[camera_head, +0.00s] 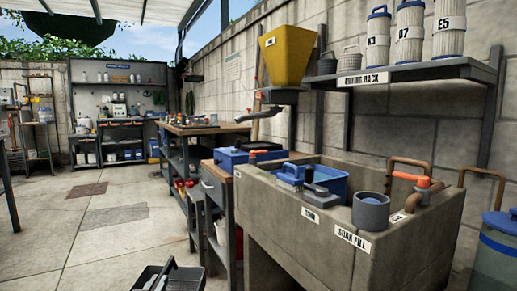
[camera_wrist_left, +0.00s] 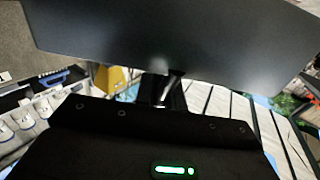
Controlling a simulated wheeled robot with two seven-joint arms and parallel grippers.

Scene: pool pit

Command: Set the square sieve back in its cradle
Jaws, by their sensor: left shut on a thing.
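My left gripper (camera_wrist_left: 168,92) is shut on a dark, flat-sided thing, which I take to be the square sieve (camera_wrist_left: 190,42). Its smooth dark grey side fills the top of the left wrist view. Its mesh is not seen there. In the head view, a dark angular shape with a slanting bar (camera_head: 163,278) shows at the bottom edge, left of the stone sink. It is cut off, and I cannot tell sieve from gripper there. I cannot pick out the cradle. My right gripper is not in view.
A stone sink (camera_head: 300,228) stands at the right, holding a blue tub (camera_head: 328,182) and a grey round pot (camera_head: 370,212). A yellow hopper (camera_head: 285,55) hangs on the wall beside the drying rack shelf (camera_head: 420,72). A workbench (camera_head: 195,130) lies beyond. The paved floor (camera_head: 95,235) at left is clear.

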